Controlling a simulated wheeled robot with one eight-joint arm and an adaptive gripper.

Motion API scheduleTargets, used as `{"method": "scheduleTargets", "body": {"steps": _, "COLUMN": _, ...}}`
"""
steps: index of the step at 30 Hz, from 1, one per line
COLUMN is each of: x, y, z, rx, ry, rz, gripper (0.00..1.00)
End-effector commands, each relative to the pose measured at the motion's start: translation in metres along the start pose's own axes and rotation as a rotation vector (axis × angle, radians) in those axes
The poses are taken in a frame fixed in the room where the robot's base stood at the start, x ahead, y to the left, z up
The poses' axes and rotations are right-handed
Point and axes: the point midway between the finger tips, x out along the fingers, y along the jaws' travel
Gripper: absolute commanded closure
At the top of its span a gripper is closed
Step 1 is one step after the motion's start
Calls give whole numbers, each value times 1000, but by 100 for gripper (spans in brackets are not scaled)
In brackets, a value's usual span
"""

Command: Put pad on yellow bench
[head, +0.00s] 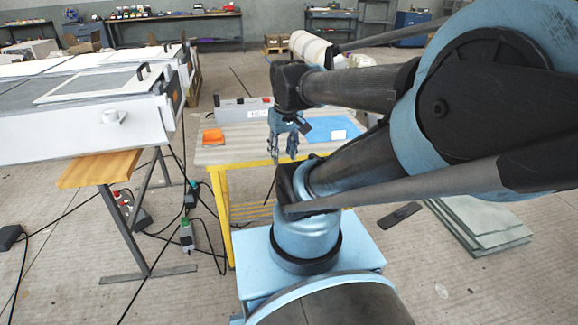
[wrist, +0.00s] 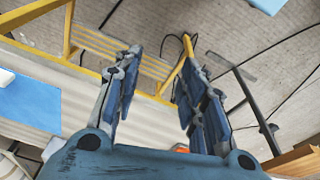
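The yellow bench (head: 222,200) has a yellow frame and a pale top, and stands in the middle of the head view. Its yellow frame also crosses the wrist view (wrist: 88,66). My gripper (head: 285,157) is at the bench's front edge in the head view. In the wrist view my gripper (wrist: 160,55) has its fingers spread with nothing between them. A small orange block (head: 213,136) is on the bench top at left; the wrist view shows only a sliver of it. A dark flat pad-like thing (head: 401,215) lies on the floor at right. I cannot tell which item is the pad.
A blue sheet (head: 325,128) with a white piece lies on the bench, beside a grey box (head: 240,109). A large white mould (head: 80,125) on a trestle stands at left, with cables on the floor. Flat greenish sheets (head: 480,226) are stacked on the floor at right.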

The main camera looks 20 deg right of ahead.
Motion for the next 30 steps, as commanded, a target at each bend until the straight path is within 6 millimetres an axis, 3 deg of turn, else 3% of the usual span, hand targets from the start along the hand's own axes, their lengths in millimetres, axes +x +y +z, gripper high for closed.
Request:
{"method": "scheduleTargets", "body": {"steps": 3, "x": 14, "y": 3, "z": 23, "rx": 94, "ry": 8, "rz": 15, "gripper": 62}}
{"method": "scheduleTargets", "body": {"steps": 9, "x": 27, "y": 6, "z": 39, "rx": 179, "ry": 15, "rz": 27, "gripper": 62}}
{"method": "scheduleTargets", "body": {"steps": 25, "x": 28, "y": 6, "z": 40, "rx": 187, "ry": 16, "rz": 27, "gripper": 62}}
{"method": "scheduleTargets", "body": {"steps": 30, "x": 33, "y": 8, "z": 32, "rx": 187, "ry": 4, "rz": 26, "gripper": 62}}
